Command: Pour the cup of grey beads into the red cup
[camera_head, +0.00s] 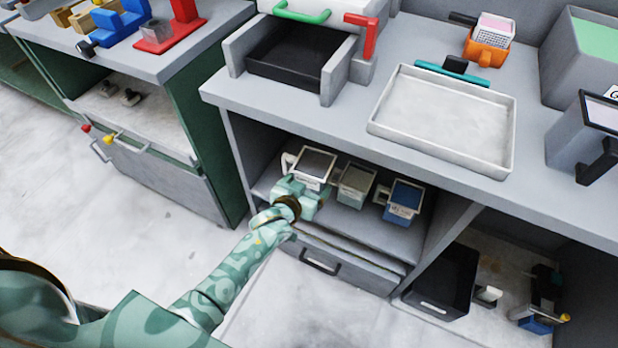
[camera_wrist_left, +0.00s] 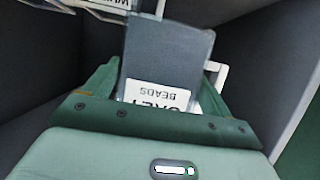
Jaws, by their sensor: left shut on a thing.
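The fingers hide part of the cup. I cannot pick out a red cup. My right gripper is not in view.
A drawer (camera_head: 330,262) lies below the shelf.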

